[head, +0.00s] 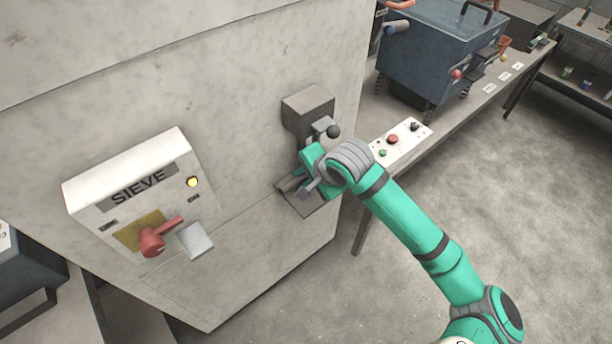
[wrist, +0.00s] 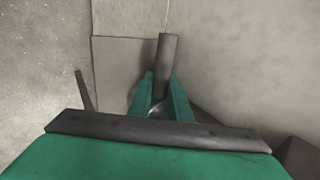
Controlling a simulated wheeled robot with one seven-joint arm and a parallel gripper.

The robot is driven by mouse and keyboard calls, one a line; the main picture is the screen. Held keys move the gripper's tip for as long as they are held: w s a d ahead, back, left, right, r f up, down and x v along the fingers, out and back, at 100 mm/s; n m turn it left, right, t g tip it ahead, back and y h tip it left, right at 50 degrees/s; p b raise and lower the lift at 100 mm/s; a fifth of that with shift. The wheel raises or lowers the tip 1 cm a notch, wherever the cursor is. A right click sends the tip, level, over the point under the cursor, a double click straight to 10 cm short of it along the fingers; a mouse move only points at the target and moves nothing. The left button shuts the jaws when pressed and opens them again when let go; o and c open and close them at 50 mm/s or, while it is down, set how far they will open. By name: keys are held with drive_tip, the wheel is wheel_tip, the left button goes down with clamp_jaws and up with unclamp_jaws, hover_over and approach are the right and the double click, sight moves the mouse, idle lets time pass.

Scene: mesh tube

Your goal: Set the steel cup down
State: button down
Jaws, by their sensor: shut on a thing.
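My gripper (wrist: 160,92) shows in the wrist view as two green fingers closed in around a small shiny metal patch (wrist: 157,110), which looks like part of the steel cup. Most of the cup is hidden by the fingers and the wrist. In the head view my gripper (head: 297,184) is at a small ledge (head: 318,207) on the pale wall, below a grey box fitting (head: 308,106). I cannot tell whether the cup touches the ledge.
A SIEVE panel (head: 135,180) with a red lever (head: 155,240) and a lit yellow lamp is on the wall at left. A button panel (head: 401,143) lies on the bench behind my arm, and a blue tank (head: 425,55) stands farther back. The floor at right is clear.

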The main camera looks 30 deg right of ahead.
drive_tip(key=shift+a, duration=0.25)
drive_tip(key=c, duration=1.6)
unclamp_jaws()
drive_tip(key=shift+s+d, duration=0.1)
drive_tip(key=shift+d, duration=0.1)
drive_tip(key=shift+c, duration=0.2)
drive_tip(key=shift+d+r, duration=0.1)
drive_tip(key=shift+r, duration=0.1)
drive_tip(key=v, duration=1.1)
drive_tip(key=shift+s+r, duration=0.25)
drive_tip(key=shift+s, duration=0.05)
